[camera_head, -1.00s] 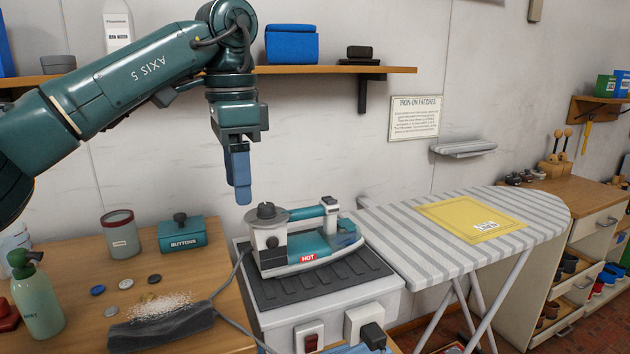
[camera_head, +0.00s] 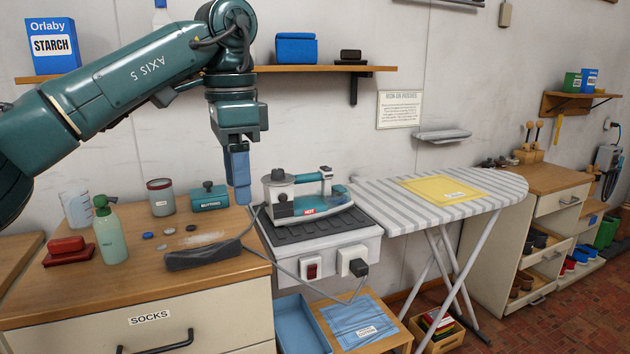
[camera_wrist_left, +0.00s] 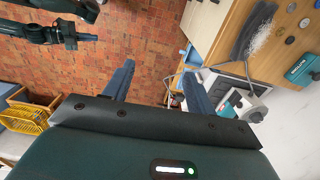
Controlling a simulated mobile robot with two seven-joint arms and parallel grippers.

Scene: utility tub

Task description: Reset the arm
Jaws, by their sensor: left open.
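My left arm (camera_head: 115,85) reaches in from the left in the head view, bent at the elbow, with the forearm hanging down. My left gripper (camera_head: 238,195) points downward in front of the wall and left of the iron, holding nothing. In the left wrist view its two blue-grey fingers (camera_wrist_left: 158,85) stand apart with nothing between them. A dark green arm part (camera_wrist_left: 65,35) at the upper left of that view seems to be my right arm's end; its jaws are not clear.
An iron (camera_head: 305,195) marked HOT sits on a station beside a striped ironing board (camera_head: 380,205). A wooden dresser (camera_head: 60,290) carries a spray bottle (camera_head: 110,235), a jar and a buttons box (camera_head: 209,197). A shelf (camera_head: 300,69) runs behind my arm.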

